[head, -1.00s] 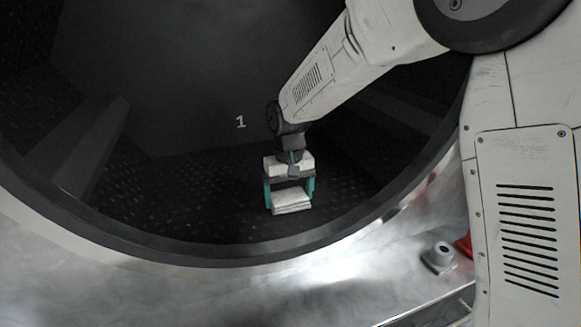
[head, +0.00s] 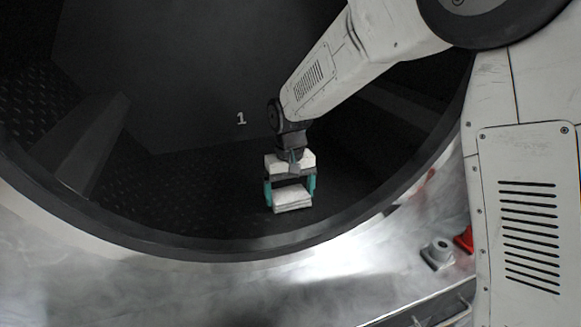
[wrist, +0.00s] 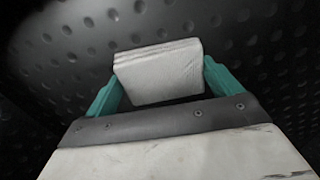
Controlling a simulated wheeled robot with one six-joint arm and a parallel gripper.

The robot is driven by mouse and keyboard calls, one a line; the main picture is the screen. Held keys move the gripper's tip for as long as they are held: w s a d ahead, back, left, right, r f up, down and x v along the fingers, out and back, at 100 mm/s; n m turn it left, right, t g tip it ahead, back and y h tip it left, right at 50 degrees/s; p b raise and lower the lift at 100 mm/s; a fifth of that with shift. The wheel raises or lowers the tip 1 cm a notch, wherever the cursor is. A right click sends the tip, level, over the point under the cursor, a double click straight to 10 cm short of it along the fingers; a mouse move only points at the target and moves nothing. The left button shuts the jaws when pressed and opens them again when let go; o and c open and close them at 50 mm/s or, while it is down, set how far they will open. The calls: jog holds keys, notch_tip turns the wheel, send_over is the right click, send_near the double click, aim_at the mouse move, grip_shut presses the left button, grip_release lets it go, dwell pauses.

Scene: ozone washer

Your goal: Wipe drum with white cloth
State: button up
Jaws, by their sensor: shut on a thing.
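The white cloth (head: 292,200) is a folded pad held between the teal fingers of my gripper (head: 291,191), inside the drum (head: 190,190). In the wrist view the cloth (wrist: 160,72) sits between the two teal fingers of my gripper (wrist: 160,85), which are shut on its sides. Behind it is the drum's dark, dimpled wall (wrist: 100,25). The cloth is low in the drum, close to the dimpled lower surface. I cannot tell whether it touches that surface.
The drum's dark round rim (head: 210,245) curves below my arm. Angled ribs stand inside, one at the left (head: 90,150). A grey fitting (head: 437,252) and a red object (head: 464,240) lie outside at the lower right. The drum's middle looks empty.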

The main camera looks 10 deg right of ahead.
jog(key=shift+w+r, duration=0.1)
jog(key=shift+r, duration=3.85)
